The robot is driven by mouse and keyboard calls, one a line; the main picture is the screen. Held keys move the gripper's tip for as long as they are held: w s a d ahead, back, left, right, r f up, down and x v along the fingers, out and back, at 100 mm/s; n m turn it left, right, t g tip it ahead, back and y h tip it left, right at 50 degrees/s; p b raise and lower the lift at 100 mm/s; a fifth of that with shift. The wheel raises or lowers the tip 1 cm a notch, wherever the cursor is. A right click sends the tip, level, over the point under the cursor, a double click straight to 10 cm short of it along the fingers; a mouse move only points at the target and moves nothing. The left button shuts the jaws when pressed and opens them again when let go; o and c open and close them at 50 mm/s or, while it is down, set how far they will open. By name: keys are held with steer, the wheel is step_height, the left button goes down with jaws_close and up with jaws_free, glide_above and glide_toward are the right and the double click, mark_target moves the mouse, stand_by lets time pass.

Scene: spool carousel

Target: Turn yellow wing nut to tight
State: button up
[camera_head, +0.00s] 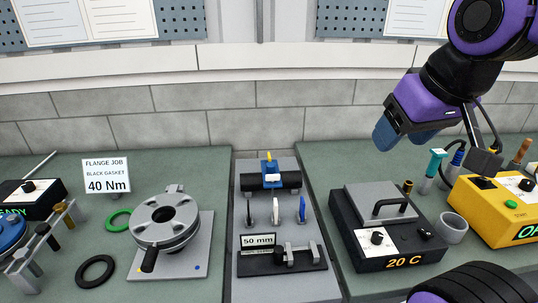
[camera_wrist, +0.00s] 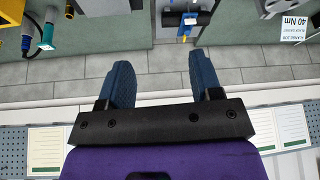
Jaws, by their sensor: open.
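A small yellow part (camera_head: 269,156), which looks like the yellow wing nut, stands on top of a blue clamp (camera_head: 271,174) around a black horizontal cylinder (camera_head: 291,181) at the back of the middle grey plate. Its wings are too small to make out. In the wrist view the yellow part (camera_wrist: 184,38) shows beside the blue clamp (camera_wrist: 189,19), near the top edge. My gripper (camera_head: 402,135) is raised over the right side, right of and well apart from the clamp. In the wrist view its two blue fingers (camera_wrist: 160,65) are spread with nothing between them.
A dark box reading 20 C (camera_head: 391,261) with a grey lid and handle stands below my gripper. A yellow box (camera_head: 480,222) and upright tools are at right. A round grey flange (camera_head: 166,221) and a 40 Nm sign (camera_head: 106,176) are at left.

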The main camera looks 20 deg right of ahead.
steer(key=c, duration=0.3)
steer(key=shift+w+r, duration=0.2)
steer(key=shift+w, duration=0.15)
steer(key=shift+c, duration=0.3)
steer(key=m+g, duration=0.2)
steer(key=g, duration=0.3)
glide_above(269, 155)
step_height(269, 155, down, 20)
step_height(269, 155, down, 10)
steer(key=shift+w+d+f, duration=0.1)
steer(key=shift+f, duration=0.05)
jaws_close()
